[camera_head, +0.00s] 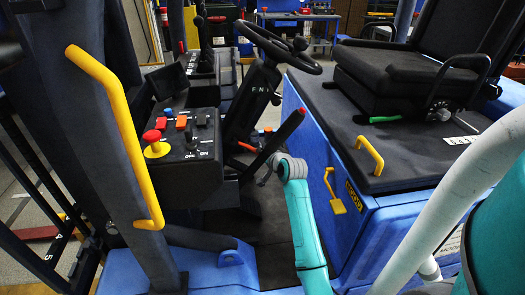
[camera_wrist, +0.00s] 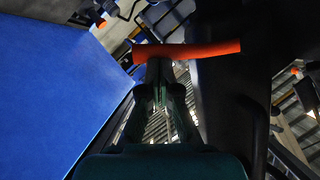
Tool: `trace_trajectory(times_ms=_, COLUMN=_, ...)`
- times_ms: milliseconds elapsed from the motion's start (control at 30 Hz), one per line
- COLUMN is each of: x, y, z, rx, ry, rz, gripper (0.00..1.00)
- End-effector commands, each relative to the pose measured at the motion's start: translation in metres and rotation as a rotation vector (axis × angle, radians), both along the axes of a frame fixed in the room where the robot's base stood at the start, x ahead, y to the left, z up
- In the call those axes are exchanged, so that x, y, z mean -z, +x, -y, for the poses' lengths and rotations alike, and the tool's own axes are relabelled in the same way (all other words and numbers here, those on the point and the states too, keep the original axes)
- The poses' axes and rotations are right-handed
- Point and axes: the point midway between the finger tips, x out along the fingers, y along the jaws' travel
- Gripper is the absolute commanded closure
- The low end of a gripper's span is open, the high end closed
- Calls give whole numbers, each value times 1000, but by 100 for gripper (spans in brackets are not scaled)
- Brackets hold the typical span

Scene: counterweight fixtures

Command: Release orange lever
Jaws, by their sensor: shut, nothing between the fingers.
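The orange lever (camera_wrist: 190,49) shows in the wrist view as a bar lying across, just ahead of my fingertips. It also shows in the head view as a short orange piece (camera_head: 247,147) beneath the steering column. My gripper (camera_wrist: 160,68) is shut with nothing in it, its tips at or just under the bar left of its middle. I cannot tell if they touch it. In the head view my gripper (camera_head: 264,178) is mostly hidden by a black lever.
The black lever with a red tip (camera_head: 280,138) stands close to my gripper. The steering wheel (camera_head: 278,45) is above. A control box with a red button (camera_head: 152,136) is at left. The blue seat base (camera_head: 315,165) and black seat (camera_head: 400,65) are at right.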

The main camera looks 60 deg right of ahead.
Motion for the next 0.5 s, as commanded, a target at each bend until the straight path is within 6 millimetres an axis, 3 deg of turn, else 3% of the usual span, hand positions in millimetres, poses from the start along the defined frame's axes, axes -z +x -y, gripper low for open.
trace_trajectory(times_ms=500, x=30, y=10, z=-10, rx=-1, ry=189, rz=211, gripper=100)
